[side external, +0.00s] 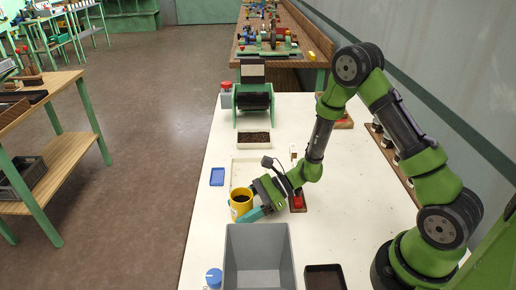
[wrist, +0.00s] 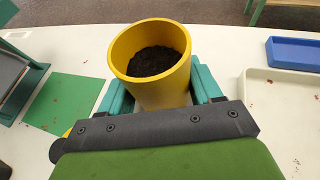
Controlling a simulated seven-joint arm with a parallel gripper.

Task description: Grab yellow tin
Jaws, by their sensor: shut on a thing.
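The yellow tin (side external: 241,203) stands at the left edge of the white table in the side view, with dark granular stuff inside. In the wrist view the tin (wrist: 163,92) is between the two teal fingers of my gripper (wrist: 160,95), close to upright, its open top facing the camera. My gripper (side external: 252,213) is shut on the tin from its right side in the side view. I cannot tell whether the tin's bottom touches the table.
A grey bin (side external: 231,262) stands just in front of the tin. A blue tray (side external: 217,177) and a pale shallow tray (side external: 235,170) lie behind it. A tray of dark granules (side external: 254,140) and a green drum machine (side external: 254,104) are farther back. A blue-topped jar (side external: 213,278) stands front left.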

